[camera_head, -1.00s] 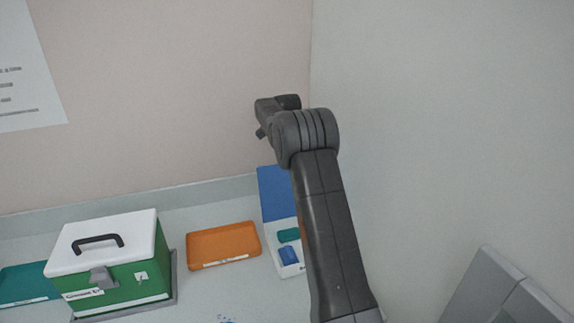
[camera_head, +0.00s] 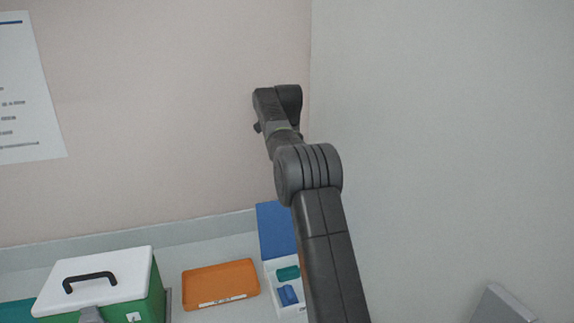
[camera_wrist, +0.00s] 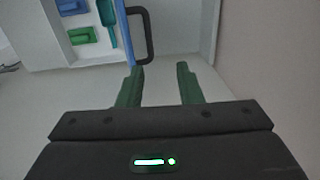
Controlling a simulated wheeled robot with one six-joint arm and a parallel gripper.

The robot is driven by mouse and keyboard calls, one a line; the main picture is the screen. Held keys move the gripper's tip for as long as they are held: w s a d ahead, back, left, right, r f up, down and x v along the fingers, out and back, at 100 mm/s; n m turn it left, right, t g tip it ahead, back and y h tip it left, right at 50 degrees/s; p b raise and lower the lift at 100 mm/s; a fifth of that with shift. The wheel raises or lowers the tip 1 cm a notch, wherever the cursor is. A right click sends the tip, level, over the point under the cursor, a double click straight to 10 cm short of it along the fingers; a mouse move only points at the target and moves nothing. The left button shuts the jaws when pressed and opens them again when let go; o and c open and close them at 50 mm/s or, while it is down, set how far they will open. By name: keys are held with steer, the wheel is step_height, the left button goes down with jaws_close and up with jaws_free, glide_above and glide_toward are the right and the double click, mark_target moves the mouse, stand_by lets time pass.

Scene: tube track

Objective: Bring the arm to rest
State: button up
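My gripper (camera_wrist: 160,82) shows in the wrist view with its two green fingers apart and nothing between them. Pale counter surface lies beyond the fingertips. In the head view my arm reaches up at the middle, bent at a dark joint, with its far end in front of the wall. The gripper fingers are hidden in the head view.
A green case with a white lid (camera_head: 95,280) stands at the lower left. An orange tray (camera_head: 221,283) lies beside it. A white kit box with a blue lid (camera_head: 277,231) lies partly behind my arm; its handle (camera_wrist: 146,38) is near the fingers. Walls stand behind and right.

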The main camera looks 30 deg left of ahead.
steer(key=shift+f, duration=0.15)
step_height(320, 180, down, 9)
steer(key=shift+w+a, duration=0.25)
stand_by(0.4)
